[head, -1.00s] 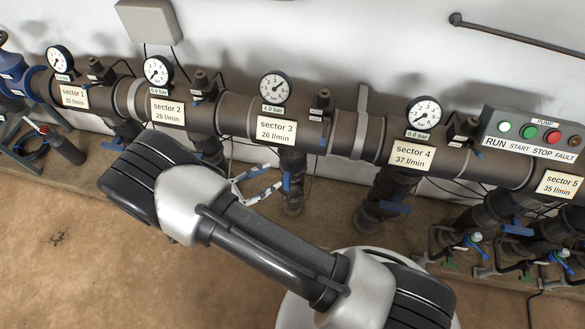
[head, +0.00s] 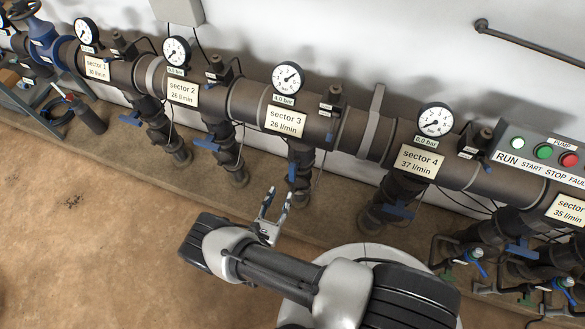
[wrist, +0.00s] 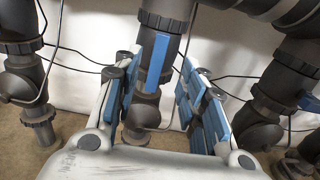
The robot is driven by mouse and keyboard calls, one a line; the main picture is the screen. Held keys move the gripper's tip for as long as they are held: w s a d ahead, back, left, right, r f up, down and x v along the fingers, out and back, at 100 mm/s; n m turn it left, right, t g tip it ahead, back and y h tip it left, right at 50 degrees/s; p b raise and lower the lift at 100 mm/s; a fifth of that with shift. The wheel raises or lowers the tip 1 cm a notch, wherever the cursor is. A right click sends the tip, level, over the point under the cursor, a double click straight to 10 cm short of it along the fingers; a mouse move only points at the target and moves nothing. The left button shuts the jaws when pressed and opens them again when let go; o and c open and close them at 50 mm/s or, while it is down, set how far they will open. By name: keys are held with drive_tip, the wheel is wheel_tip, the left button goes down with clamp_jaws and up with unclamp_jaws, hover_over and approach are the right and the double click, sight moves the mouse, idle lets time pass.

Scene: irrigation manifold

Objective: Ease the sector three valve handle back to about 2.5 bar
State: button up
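The sector 3 valve handle (head: 292,172) is a blue lever on the down pipe below the sector 3 plate (head: 286,121). It lies along the pipe. In the wrist view the handle (wrist: 158,62) stands upright, slightly tilted, between my finger pads. My gripper (head: 277,197) is open and empty, just left of and below the handle in the head view. In the wrist view my gripper (wrist: 159,68) has a finger on either side of the handle, with no contact visible. The sector 3 gauge (head: 288,78) has a label (head: 284,99) reading 4.0 bar.
Neighbouring down pipes carry the sector 2 handle (head: 206,144) and the sector 4 handle (head: 398,211). Thin cables hang by the pipes. A pump panel (head: 541,151) is at right. The brown floor at left is mostly clear.

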sight(291, 171)
drive_tip(key=b+x, duration=0.1)
drive_tip(key=x, duration=1.1)
drive_tip(key=shift+w+d+b, duration=0.1)
drive_tip(key=shift+w+b, duration=0.05)
drive_tip(key=shift+b, duration=0.25)
drive_tip(key=shift+c, duration=0.5)
clamp_jaws()
